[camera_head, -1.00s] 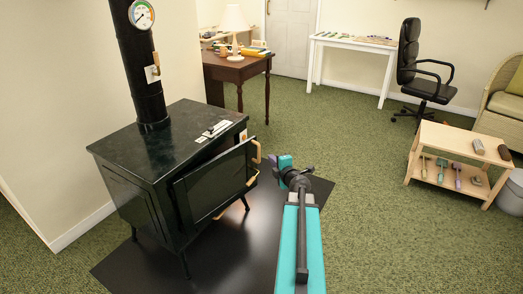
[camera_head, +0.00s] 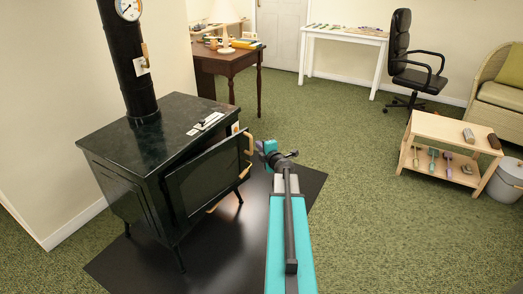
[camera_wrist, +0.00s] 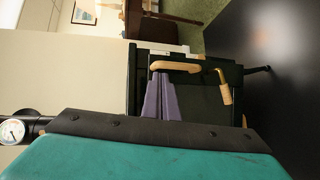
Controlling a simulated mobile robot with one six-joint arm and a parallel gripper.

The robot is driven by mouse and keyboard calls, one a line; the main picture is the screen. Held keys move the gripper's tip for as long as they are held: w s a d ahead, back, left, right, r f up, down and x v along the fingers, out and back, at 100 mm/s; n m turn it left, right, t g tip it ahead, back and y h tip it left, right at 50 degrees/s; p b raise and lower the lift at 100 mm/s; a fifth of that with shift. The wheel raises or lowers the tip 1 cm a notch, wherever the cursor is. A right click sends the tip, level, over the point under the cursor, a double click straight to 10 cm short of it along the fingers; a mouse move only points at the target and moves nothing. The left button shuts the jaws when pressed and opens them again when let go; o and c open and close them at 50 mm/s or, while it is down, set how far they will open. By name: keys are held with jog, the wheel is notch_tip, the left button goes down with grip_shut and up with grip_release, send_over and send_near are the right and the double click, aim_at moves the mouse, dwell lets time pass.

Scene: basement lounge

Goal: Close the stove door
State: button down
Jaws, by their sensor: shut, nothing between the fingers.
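The black stove (camera_head: 150,150) stands at left in the head view. Its dark door (camera_head: 205,178) is ajar, its free edge swung out to the right. A wooden handle (camera_head: 249,143) is on the door's outer edge; it also shows in the wrist view (camera_wrist: 176,66). A second wooden handle (camera_wrist: 226,88) is beside it there. My gripper (camera_head: 260,148) is at the door's outer edge, near the upper handle. In the wrist view, its purple fingers (camera_wrist: 163,98) are shut and point at the wooden handle. I cannot tell whether they touch it.
A black floor plate (camera_head: 260,220) lies under the stove. A stovepipe with a round gauge (camera_head: 128,9) rises from it. A brown desk (camera_head: 215,62) is behind. A low wooden table (camera_head: 455,130) and an office chair (camera_head: 405,60) are at right. The green carpet between is clear.

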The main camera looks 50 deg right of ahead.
aim_at(251, 138)
jog(key=shift+b+x, duration=0.75)
jog(key=shift+x, duration=2.95)
jog(key=shift+w, duration=0.1)
